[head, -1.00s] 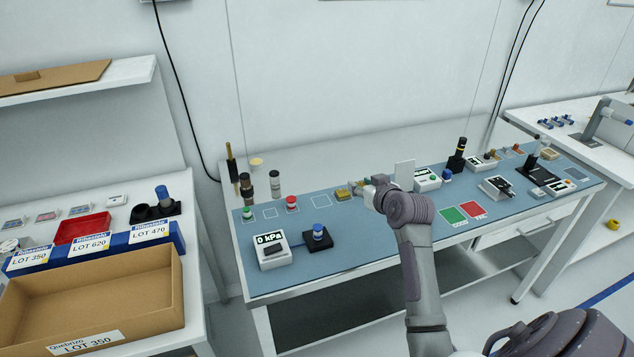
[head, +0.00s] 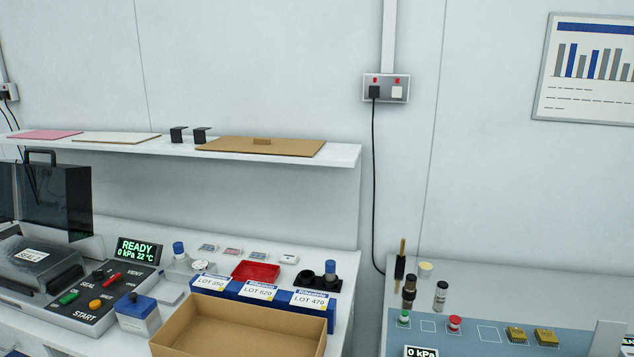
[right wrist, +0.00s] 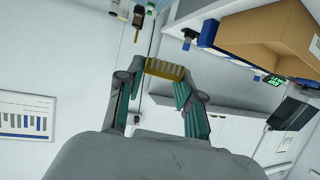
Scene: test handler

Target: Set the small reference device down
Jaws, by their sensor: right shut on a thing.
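In the right wrist view, my right gripper (right wrist: 165,72) is shut on a small gold-coloured ridged block (right wrist: 164,67), held between its two fingertips. The block looks clear of any surface, with the room behind it. Whether it is the small reference device I cannot tell for sure. In the head view, two similar brass-coloured blocks (head: 516,334) (head: 546,336) sit on the blue mat (head: 465,345) at the lower right. Neither gripper shows in the head view. My left gripper is in no view.
An empty outlined square (head: 489,334) lies left of the brass blocks. A cardboard box (head: 240,313) stands before the blue lot holders (head: 233,289). A red tray (head: 256,270) and a black console (head: 105,296) reading READY are on the left bench. A shelf (head: 345,155) hangs above.

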